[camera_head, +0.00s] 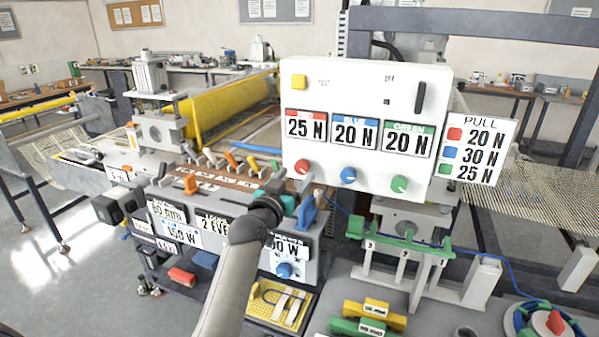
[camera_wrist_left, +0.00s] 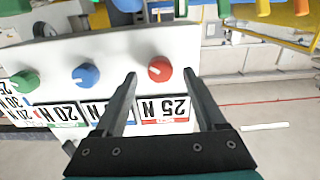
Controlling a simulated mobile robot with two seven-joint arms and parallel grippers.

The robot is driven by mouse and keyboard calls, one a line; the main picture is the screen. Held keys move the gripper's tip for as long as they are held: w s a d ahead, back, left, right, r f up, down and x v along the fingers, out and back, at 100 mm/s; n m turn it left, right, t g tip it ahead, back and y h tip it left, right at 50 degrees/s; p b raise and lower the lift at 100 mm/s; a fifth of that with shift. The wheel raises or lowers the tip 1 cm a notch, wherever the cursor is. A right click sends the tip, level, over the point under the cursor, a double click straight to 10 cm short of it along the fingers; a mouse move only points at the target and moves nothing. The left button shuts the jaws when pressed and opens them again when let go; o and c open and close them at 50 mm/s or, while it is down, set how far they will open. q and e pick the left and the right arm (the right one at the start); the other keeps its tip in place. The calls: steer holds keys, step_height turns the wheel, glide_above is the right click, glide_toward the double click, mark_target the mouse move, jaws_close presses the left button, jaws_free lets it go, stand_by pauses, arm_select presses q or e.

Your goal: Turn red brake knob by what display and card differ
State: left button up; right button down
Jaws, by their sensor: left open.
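The white panel (camera_head: 370,80) has a display reading red 25 N (camera_head: 305,127), blue 20 N (camera_head: 354,132) and green 20 N (camera_head: 408,139). The PULL card (camera_head: 478,149) to its right reads red 20 N, blue 30 N, green 25 N. The red knob (camera_head: 303,167) is below the red reading, left of the blue knob (camera_head: 348,175) and green knob (camera_head: 399,184). My left gripper (camera_wrist_left: 160,74) is open and empty. In the left wrist view the red knob (camera_wrist_left: 160,69) shows between its fingertips; contact is unclear. My right gripper is out of view.
A yellow button (camera_head: 299,82) and dark lever (camera_head: 420,96) are on the panel. Orange and blue levers stand on the lower machine beside my left arm. A yellow roller (camera_head: 215,108) is behind. Green and yellow handles (camera_head: 370,315) lie in front.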

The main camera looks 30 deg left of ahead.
mark_target(300, 170)
arm_select(q)
steer(key=shift+w+a, duration=0.2)
steer(key=shift+w, duration=0.65)
steer(key=shift+w+a, duration=0.15)
steer(key=shift+w, duration=0.65)
steer(key=shift+c, duration=0.4)
jaws_close()
